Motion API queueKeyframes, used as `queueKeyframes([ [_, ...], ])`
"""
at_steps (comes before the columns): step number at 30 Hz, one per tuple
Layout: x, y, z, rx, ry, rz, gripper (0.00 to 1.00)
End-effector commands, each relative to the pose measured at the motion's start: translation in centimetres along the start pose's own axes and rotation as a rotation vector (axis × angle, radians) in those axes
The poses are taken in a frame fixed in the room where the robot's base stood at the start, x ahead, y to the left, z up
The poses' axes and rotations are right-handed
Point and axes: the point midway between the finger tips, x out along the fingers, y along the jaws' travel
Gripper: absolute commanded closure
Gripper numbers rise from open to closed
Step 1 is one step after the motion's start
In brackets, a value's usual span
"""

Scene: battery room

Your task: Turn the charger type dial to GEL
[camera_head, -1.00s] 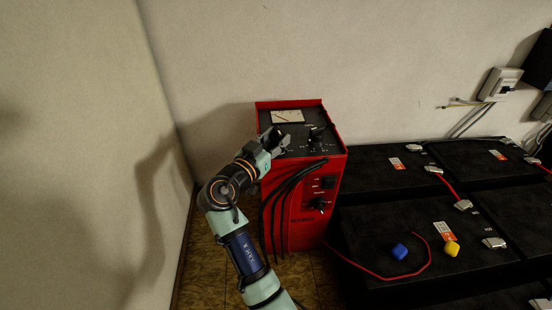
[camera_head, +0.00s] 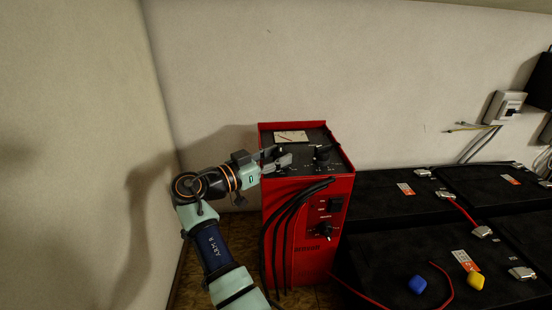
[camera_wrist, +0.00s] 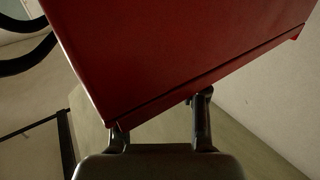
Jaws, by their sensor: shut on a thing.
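The charger is a red box (camera_head: 305,250) with a dark top panel (camera_head: 306,138). A dark knob (camera_head: 321,154) stands on the right of that panel, and another (camera_head: 325,229) is on the front face. My gripper (camera_head: 281,156) is over the left of the panel, its fingers closed around a small dark dial (camera_head: 281,149), which is mostly hidden. Dial markings are too small to read, so I cannot tell which is the charger type dial. In the wrist view, my fingers (camera_wrist: 160,125) show at the edge of the red casing (camera_wrist: 165,50); the dial is hidden.
A meter (camera_head: 291,137) is at the back of the panel. Black cables (camera_head: 290,215) loop down the charger's front left. A wall is close on the left.

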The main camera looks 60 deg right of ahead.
Motion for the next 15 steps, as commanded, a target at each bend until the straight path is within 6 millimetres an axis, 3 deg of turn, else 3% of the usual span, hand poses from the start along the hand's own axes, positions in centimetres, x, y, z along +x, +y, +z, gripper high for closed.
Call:
queueKeyframes([
  [3, 0.07, -0.03, 0.23, -0.004, -0.003, -0.002, 0.92],
  [4, 0.07, -0.03, 0.24, -0.004, -0.003, -0.002, 0.53],
  [7, 0.06, -0.02, 0.21, -0.004, -0.003, -0.001, 0.36],
  [15, 0.03, -0.02, 0.12, -0.002, -0.002, -0.001, 0.34],
])
